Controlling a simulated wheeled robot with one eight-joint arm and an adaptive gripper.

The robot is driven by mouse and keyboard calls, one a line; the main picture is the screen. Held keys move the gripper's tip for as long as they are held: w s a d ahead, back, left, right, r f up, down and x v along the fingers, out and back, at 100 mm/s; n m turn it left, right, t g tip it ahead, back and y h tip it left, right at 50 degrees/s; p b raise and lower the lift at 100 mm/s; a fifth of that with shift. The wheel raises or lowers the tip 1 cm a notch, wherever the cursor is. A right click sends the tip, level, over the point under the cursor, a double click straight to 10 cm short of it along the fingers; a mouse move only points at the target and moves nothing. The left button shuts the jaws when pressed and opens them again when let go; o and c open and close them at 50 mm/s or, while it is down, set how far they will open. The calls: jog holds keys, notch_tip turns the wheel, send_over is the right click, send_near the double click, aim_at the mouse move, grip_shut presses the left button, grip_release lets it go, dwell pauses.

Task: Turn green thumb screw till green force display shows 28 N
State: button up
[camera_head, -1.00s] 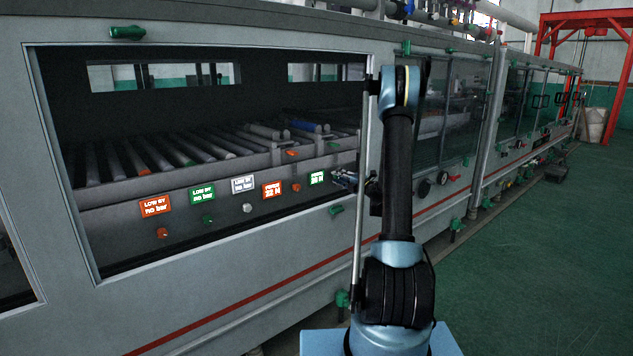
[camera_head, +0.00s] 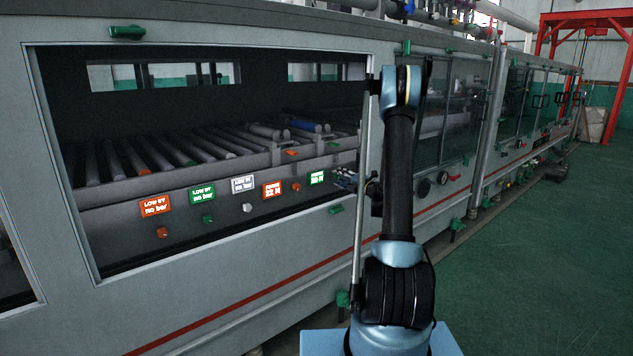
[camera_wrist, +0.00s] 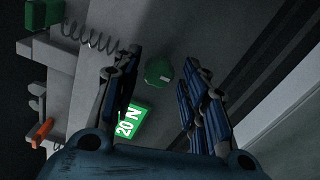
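The green thumb screw (camera_wrist: 158,72) shows in the wrist view as a round dark green knob between the tips of my gripper (camera_wrist: 163,62). The two blue-black fingers are spread apart, with gaps to the knob on both sides; how deep it sits between them is hard to tell. The green force display (camera_wrist: 130,121) beside the left finger reads 20 N and is partly covered by that finger. It also shows in the head view (camera_head: 317,178), just left of my gripper (camera_head: 343,180). The thumb screw cannot be made out in the head view.
An orange force display (camera_head: 272,190) reads about 22 N, with an orange knob (camera_head: 296,187) beside it. Farther left are several bar displays with knobs. Rollers lie behind the panel. A frame post (camera_head: 362,180) stands by my arm. The wrist view shows a coil spring (camera_wrist: 88,38).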

jog(key=v, duration=0.5)
jog(key=shift+s+d, duration=0.1)
jog(key=shift+s, duration=0.05)
dwell(0.3)
jog(key=s+a+r+n+g+h, duration=0.1)
jog(key=s+a+r+n+g, duration=0.2)
jog(key=s+n, duration=0.5)
jog(key=s+a+r+n+g+h, duration=0.15)
jog(key=s+a+n, duration=0.25)
jog(key=s+n, duration=0.4)
jog(key=s+a+r+n+g+h, duration=0.15)
jog(key=s+a+n+g, duration=0.25)
jog(key=s+n, duration=0.4)
jog(key=s+d+f+n+g+h, duration=0.1)
jog(key=s+d+f+n+h, duration=0.1)
jog(key=s+n, duration=0.4)
jog(key=s+d+f+n+g+h, duration=0.1)
jog(key=s+n, duration=0.6)
jog(key=s, duration=0.7)
jog(key=s+d+f+n+g+h, duration=0.2)
jog(key=s+d+f+n, duration=0.3)
jog(key=s, duration=0.5)
jog(key=shift+s+d+f+n+h, duration=0.25)
jog(key=shift+d+n+h, duration=0.45)
jog(key=shift+n, duration=0.5)
